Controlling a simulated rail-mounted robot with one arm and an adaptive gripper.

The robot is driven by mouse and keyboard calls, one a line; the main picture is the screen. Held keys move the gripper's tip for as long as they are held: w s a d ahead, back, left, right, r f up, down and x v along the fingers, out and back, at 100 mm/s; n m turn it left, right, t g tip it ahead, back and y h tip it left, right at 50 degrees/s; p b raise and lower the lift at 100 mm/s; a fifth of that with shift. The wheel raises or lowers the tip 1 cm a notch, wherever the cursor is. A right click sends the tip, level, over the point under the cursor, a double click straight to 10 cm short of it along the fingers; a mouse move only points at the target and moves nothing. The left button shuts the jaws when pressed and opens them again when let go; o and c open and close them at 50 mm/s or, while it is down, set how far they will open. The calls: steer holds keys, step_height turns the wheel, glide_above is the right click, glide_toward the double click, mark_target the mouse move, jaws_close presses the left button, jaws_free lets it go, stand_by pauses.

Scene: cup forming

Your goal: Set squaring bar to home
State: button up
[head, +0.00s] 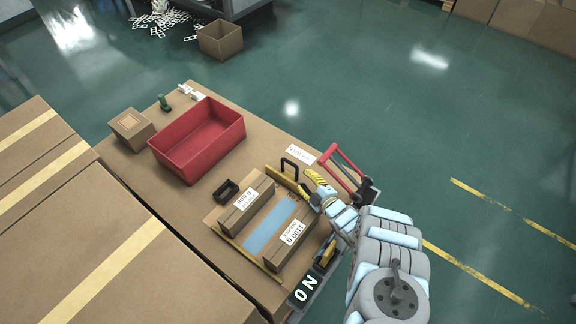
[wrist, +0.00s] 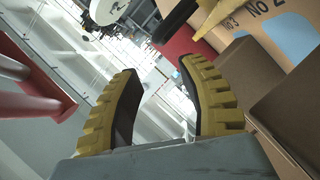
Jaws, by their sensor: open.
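The squaring bar, as I take it, is the yellow bar (head: 273,172) with a black upright handle (head: 289,167) at the far edge of the forming fixture on the table. In the wrist view a black round bar (wrist: 176,20), probably that handle, and a yellow part (wrist: 214,17) show beyond the fingertips at the top. My gripper (head: 316,181) is just right of the handle, apart from it. In the wrist view my gripper's (wrist: 160,66) yellow ridged fingers with dark pads are spread and empty. My wrist hides the right end of the bar.
Two cardboard blocks (head: 246,205) and (head: 291,247) flank a blue strip (head: 268,229). A red lever frame (head: 345,167) stands right of my gripper, also close in the wrist view (wrist: 30,88). A red bin (head: 180,157) is at the left. Large cartons (head: 60,215) fill the near left.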

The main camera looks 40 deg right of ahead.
mark_target(291, 164)
steer(key=b+x, duration=0.2)
steer(key=x, duration=0.1)
steer(key=b+x, duration=0.2)
steer(key=x, duration=0.1)
steer(key=b+x, duration=0.2)
steer(key=x, duration=0.2)
steer(key=shift+s+f, duration=0.1)
steer(key=shift+f, duration=0.15)
steer(key=shift+r+b+x, duration=0.2)
steer(key=shift+b+x, duration=0.5)
steer(key=shift+x, duration=0.35)
jaws_close()
